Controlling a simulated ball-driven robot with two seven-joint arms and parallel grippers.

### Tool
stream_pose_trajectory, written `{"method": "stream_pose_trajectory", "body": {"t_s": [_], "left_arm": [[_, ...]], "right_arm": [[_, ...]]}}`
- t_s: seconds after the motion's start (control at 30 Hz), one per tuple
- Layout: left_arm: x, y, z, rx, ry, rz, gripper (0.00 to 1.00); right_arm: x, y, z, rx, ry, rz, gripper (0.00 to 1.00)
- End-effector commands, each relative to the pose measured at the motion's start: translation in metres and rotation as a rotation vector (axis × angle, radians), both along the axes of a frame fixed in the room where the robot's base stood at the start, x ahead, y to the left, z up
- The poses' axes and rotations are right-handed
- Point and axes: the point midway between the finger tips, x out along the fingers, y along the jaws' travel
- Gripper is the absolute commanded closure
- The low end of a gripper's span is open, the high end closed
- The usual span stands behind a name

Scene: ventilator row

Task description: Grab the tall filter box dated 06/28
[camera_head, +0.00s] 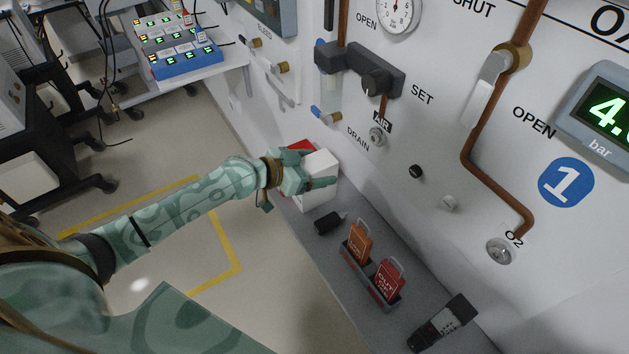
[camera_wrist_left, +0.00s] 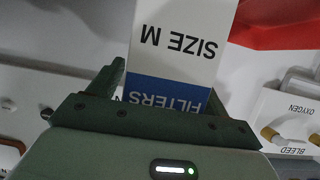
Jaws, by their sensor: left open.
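A white filter box (camera_head: 321,162) stands on the grey ledge by the wall. In the left wrist view this box (camera_wrist_left: 178,40) shows upside-down print reading SIZE M and FILTERS, the latter on a blue band. No date is legible on it. My left gripper (camera_head: 319,168) is open with its fingers on either side of the box; I cannot tell whether they touch it. The gripper hides part of the box. My right gripper is not in view.
A red object (camera_head: 299,146) is close behind the box. On the ledge (camera_head: 300,226) are a black connector (camera_head: 329,222), a rack with orange (camera_head: 359,243) and red tags (camera_head: 389,281), and a dark handheld device (camera_head: 443,322). The wall panel (camera_head: 430,140) with pipes and knobs borders the ledge.

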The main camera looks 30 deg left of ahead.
Motion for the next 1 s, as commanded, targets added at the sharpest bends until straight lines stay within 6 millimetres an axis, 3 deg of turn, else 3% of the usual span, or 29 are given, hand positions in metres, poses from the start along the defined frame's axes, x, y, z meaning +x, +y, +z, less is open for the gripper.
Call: {"method": "stream_pose_trajectory", "body": {"t_s": [0.13, 0.17, 0.37, 0.4, 0.77, 1.0], "left_arm": [[0.000, 0.000, 0.000, 0.000, 0.000, 0.000, 0.22], [0.000, 0.000, 0.000, 0.000, 0.000, 0.000, 0.27], [0.000, 0.001, 0.000, 0.001, 0.001, 0.000, 0.83], [0.000, 0.001, 0.001, 0.000, 0.000, 0.001, 0.87], [-0.003, 0.002, 0.009, 0.003, -0.002, 0.000, 0.87], [-0.004, 0.002, 0.045, 0.000, -0.005, -0.001, 0.87]], "right_arm": [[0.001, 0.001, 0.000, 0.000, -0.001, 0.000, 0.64], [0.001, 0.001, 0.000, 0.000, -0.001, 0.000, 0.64], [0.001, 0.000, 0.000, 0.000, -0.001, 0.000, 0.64], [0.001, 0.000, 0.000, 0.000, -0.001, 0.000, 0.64], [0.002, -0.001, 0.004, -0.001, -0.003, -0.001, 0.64], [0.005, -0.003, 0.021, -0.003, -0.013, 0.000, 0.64]]}}
